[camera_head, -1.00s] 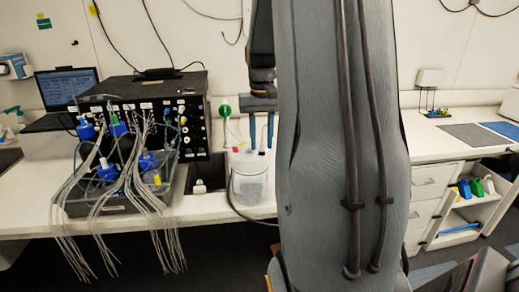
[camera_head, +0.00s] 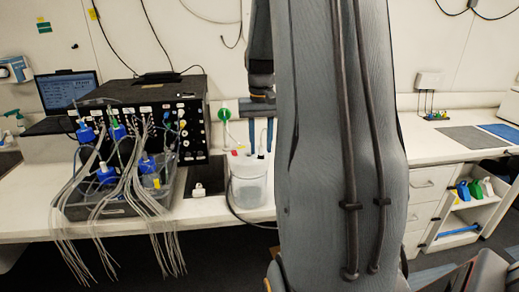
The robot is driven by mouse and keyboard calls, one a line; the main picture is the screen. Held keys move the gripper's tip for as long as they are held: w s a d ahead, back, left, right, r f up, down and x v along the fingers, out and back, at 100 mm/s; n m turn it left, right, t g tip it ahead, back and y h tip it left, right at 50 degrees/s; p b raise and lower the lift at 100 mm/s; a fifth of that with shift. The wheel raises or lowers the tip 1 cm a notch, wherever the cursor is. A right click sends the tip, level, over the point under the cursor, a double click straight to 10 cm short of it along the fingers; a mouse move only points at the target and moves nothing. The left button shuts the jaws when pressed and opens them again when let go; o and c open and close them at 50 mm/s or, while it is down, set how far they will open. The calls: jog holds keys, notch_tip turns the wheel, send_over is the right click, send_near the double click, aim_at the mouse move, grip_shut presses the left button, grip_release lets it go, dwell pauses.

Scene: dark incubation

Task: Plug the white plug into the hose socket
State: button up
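My gripper (camera_head: 261,149) points down behind my arm, with its two blue fingers apart. It is just above the lid of a clear container (camera_head: 249,190). Thin tubes with small red, yellow and dark ends (camera_head: 240,151) stand at that lid. One thin dark-and-white end (camera_head: 261,151) shows between or behind the fingertips; I cannot tell which. I cannot make out the white plug for sure. A black box (camera_head: 190,140) carries several sockets and hoses on its front, but I cannot tell which is the hose socket. My arm hides the middle of the scene.
A grey tray (camera_head: 105,211) with blue-capped bottles and many hanging tubes stands before the box. A laptop (camera_head: 68,90) is behind at left. The right counter (camera_head: 430,140) is mostly clear.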

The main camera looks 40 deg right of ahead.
jog(key=shift+c, duration=0.3)
dwell(0.7)
grip_shut()
jog(key=shift+r+p, duration=0.2)
jog(key=shift+p, duration=0.2)
jog(key=shift+r+p, duration=2)
jog(key=shift+r, duration=0.8)
